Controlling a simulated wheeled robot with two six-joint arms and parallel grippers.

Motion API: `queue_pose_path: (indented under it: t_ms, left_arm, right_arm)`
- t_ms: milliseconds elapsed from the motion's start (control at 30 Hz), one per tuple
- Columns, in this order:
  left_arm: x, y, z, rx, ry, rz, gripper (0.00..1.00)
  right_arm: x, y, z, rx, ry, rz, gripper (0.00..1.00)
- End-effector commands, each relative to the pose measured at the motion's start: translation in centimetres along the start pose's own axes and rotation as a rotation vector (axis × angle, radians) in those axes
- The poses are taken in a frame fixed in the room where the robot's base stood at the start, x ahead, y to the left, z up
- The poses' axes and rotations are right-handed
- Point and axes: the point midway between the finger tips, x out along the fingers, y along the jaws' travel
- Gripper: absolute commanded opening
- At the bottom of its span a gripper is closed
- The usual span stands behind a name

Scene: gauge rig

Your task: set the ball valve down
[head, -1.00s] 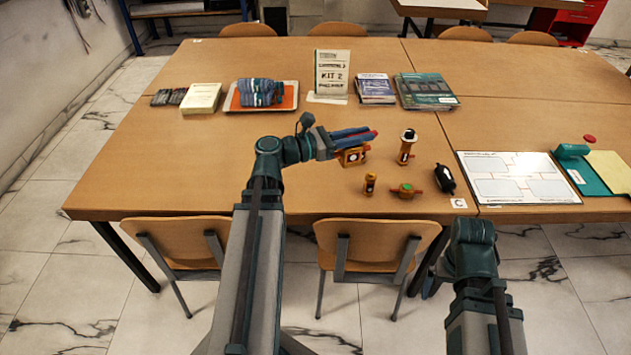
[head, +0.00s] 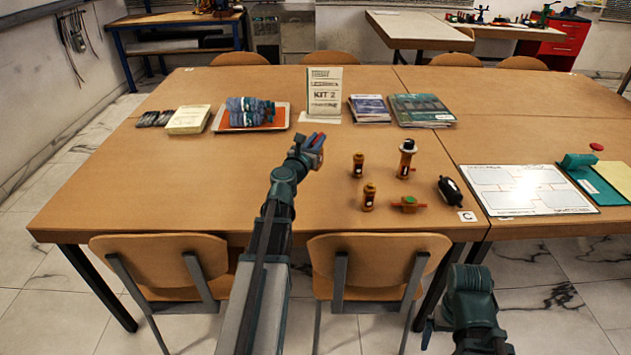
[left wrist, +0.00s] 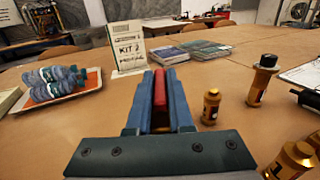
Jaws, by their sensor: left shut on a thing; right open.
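My left gripper (head: 314,146) is above the table, left of the small brass fittings. It is shut on the ball valve, of which a narrow red part (left wrist: 175,97) seems to show between the blue fingers in the left wrist view.
Table left of my gripper is clear.

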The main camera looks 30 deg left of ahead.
Motion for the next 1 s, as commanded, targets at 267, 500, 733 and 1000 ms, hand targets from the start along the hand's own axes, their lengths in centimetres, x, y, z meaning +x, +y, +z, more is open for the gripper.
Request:
queue_pose_path:
  t_ms: [267,500,733,1000]
  left_arm:
    - [0.0,0.0,-4.8,0.0,0.0,-0.001,0.0]
    - [0.0,0.0,-5.6,0.0,0.0,-0.001,0.0]
    - [0.0,0.0,-7.2,0.0,0.0,-0.002,0.0]
    - [0.0,0.0,-9.5,0.0,0.0,-0.002,0.0]
  right_arm:
    - [4.8,-0.5,-0.3,0.0,0.0,0.0,1.0]
    - [5.6,-0.5,-0.3,0.0,0.0,0.0,1.0]
    - [7.1,-0.7,-0.4,0.0,0.0,0.0,1.0]
    - [9.5,-0.9,-0.6,0.0,0.0,0.001,1.0]
